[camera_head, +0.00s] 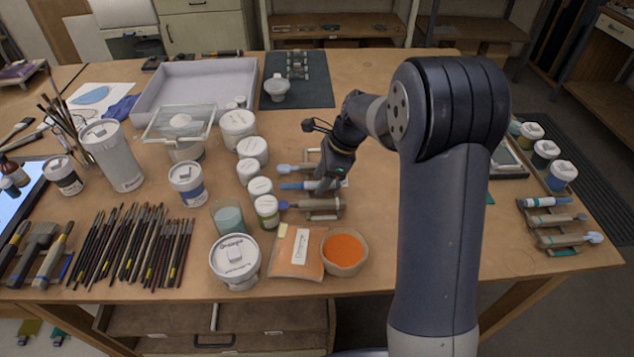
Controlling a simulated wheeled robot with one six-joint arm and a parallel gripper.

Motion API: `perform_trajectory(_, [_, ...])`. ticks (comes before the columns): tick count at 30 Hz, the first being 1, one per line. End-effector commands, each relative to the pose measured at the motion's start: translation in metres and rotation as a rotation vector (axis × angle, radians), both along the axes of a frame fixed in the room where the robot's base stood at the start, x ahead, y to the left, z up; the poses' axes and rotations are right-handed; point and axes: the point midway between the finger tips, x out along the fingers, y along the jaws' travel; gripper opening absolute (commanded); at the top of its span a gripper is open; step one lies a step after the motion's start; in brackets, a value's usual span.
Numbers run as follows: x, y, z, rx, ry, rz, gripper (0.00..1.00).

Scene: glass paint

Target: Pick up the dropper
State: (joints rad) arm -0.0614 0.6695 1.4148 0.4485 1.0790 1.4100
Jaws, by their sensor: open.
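My gripper (326,186) is open, pointing down over a small group of slim tools right of the white-lidded jars. A slim tool with a pale blue bulb-like end (287,169), which may be a dropper, lies at the back of this group. A blue-and-white slim tool (297,185) lies in the middle, at my fingertips. A tool with a grey-brown body and blue end (312,205) lies at the front. My gripper partly hides the group; I cannot tell whether it touches any tool. Similar slim tools (555,219) rest on a rack at the right edge.
White-lidded jars (251,152) stand close left of my gripper. An orange packet (297,250) and a bowl of orange powder (345,250) lie in front. Many brushes (130,245) cover the front left. My arm hides part of the table at right; bare wood shows behind my gripper.

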Motion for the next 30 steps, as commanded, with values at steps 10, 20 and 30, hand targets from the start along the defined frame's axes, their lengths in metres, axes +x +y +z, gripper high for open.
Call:
perform_trajectory(10, [0.0001, 0.0012, -0.0026, 0.000, -0.001, 0.001, 0.45])
perform_trajectory(20, [0.0001, 0.0010, -0.0062, 0.000, -0.001, 0.000, 0.45])
perform_trajectory(30, [0.0001, 0.0010, -0.0077, 0.000, -0.001, 0.000, 0.45])
